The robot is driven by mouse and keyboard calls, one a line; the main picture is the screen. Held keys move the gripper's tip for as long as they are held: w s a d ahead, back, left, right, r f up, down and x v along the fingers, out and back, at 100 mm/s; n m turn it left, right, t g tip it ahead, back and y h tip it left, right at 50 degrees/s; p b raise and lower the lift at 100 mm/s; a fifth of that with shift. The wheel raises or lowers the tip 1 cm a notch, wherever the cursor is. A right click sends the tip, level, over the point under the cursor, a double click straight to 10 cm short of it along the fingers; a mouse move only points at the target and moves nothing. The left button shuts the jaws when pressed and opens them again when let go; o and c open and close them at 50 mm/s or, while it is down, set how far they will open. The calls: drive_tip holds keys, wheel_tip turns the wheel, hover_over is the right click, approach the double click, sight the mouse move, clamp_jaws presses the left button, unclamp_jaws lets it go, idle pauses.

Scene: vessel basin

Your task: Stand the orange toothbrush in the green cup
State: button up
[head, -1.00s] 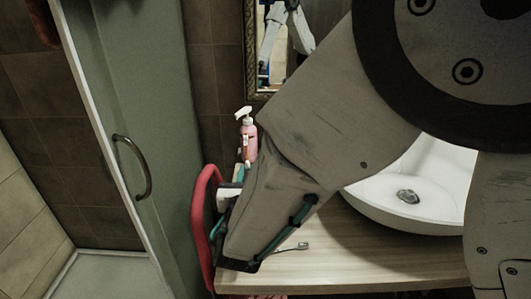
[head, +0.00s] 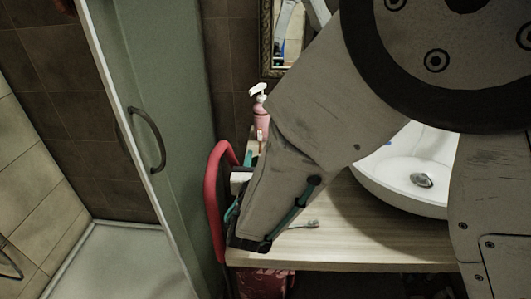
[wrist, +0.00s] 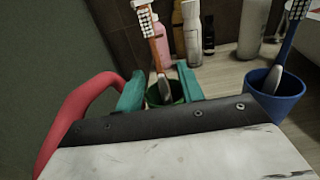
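The orange toothbrush (wrist: 155,48) stands slightly tilted, bristles up, in the wrist view. Its lower end is inside the green cup (wrist: 179,92), which is partly hidden by my gripper. My gripper (wrist: 160,88) has its teal fingers apart, one on each side of the cup and brush. I see a gap between the fingers and the toothbrush handle. In the head view my arm hides the cup, and a bit of the orange toothbrush (head: 260,137) shows below the pink bottle.
A blue cup (wrist: 276,97) with a blue toothbrush (wrist: 292,35) stands to the right. A pink pump bottle (head: 260,112) and other bottles stand behind. The sink (head: 400,175) is right, the shower door (head: 160,100) left.

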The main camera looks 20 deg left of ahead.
drive_tip(key=shift+s, duration=0.1)
drive_tip(key=v, duration=0.7)
drive_tip(key=shift+s, duration=0.3)
idle(0.4)
